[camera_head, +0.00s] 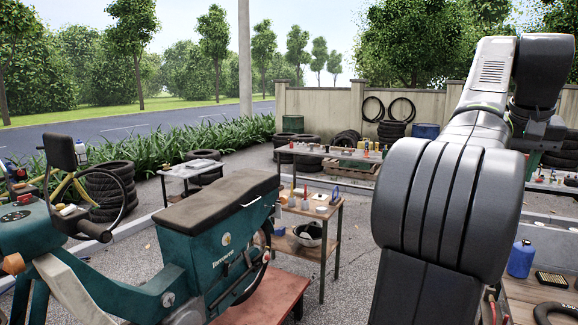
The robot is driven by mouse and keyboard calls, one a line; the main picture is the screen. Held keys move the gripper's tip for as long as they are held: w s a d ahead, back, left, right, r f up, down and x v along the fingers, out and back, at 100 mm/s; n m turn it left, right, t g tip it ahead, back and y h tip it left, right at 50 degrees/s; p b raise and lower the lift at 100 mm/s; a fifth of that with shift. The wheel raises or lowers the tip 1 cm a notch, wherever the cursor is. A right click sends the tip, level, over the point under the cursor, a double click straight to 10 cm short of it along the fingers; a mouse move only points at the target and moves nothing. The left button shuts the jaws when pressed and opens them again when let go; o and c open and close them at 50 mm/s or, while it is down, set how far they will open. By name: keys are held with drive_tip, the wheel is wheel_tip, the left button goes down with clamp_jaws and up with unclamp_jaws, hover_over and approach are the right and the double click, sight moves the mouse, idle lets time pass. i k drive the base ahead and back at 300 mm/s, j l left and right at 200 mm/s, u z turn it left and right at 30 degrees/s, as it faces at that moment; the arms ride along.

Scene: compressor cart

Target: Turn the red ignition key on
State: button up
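A teal scooter-like machine with a long dark seat (215,200) stands at the left and centre. A small red part (25,199) shows on top of its teal front body (28,235) at the left edge, beside a dark round dial. It is too small to tell whether this is the ignition key or how it is turned. A handlebar with a black grip (95,232) and a mirror rises beside it. My arm's dark links fill the right side. My gripper is out of view, so its place relative to the key cannot be told.
A red platform (275,295) lies under the machine. A wooden shelf table (330,212) with small items and a bowl stands just behind it. A blue jug (521,259) stands on a bench at the right. Tyre stacks (108,190) and tables stand farther back on grey ground.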

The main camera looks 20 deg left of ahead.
sight(25, 197)
drive_tip(key=k+j+u, duration=0.1)
drive_tip(key=k+u, duration=0.25)
drive_tip(key=k+j+u, duration=0.2)
drive_tip(key=k+u, duration=0.15)
drive_tip(key=k, duration=0.2)
drive_tip(key=u, duration=1.9)
drive_tip(key=i+l+u, duration=0.1)
drive_tip(key=i+l, duration=0.2)
drive_tip(key=i+l+u, duration=0.1)
drive_tip(key=i+l, duration=0.2)
drive_tip(key=i+l+u, duration=0.1)
drive_tip(key=i+l, duration=0.15)
drive_tip(key=l, duration=0.2)
drive_tip(key=i+l+u, duration=0.1)
drive_tip(key=i+l, duration=0.15)
drive_tip(key=l, duration=0.15)
drive_tip(key=i+l+u, duration=0.1)
drive_tip(key=i+l, duration=0.15)
drive_tip(key=l, duration=0.2)
